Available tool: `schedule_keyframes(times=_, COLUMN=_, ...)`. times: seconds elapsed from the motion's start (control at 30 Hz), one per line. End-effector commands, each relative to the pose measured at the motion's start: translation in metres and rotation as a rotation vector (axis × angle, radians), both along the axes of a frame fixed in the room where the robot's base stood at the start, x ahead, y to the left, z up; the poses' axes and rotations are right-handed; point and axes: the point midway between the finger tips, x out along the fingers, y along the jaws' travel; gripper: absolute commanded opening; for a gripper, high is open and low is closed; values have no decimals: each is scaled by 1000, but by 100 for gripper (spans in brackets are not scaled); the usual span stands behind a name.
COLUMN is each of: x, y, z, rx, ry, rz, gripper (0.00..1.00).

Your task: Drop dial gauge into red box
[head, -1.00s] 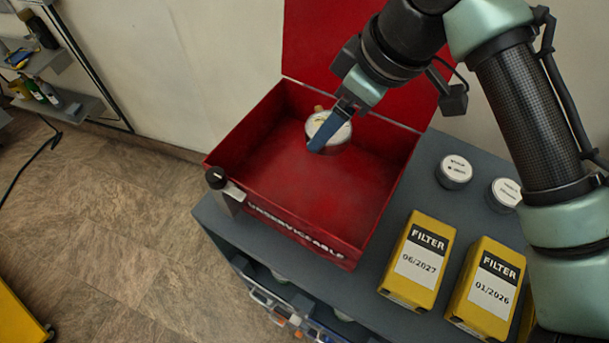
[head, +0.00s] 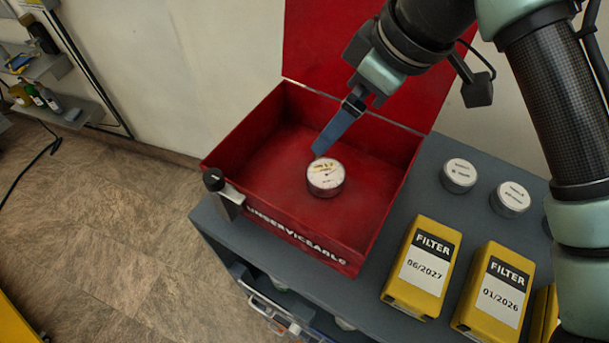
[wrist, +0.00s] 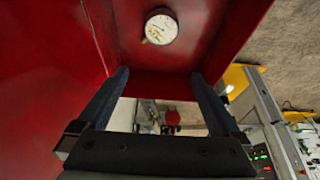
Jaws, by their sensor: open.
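The dial gauge (head: 325,178), round with a white face, lies face up on the floor of the open red box (head: 270,205). It also shows in the wrist view (wrist: 160,28), near the top, beyond my fingers. My gripper (head: 322,150) is above the box, just behind the gauge in the head view. In the wrist view the two blue fingers (wrist: 165,85) are spread wide with nothing between them. The gauge is apart from the fingers. The red box has its lid raised at the back and "UNSERVICEABLE" on its front.
The box stands on a grey cabinet top (head: 390,170). To its right are yellow filter boxes (head: 418,268) (head: 492,293) and small round white-topped items (head: 458,175). A shelf (head: 60,80) is at the far left.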

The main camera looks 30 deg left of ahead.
Motion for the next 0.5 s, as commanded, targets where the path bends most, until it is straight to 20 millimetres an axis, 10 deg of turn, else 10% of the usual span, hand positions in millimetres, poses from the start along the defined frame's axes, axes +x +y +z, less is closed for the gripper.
schedule_keyframes(times=0.5, x=-1, y=-36, z=88, rx=0, ry=-2, rz=-1, gripper=100)
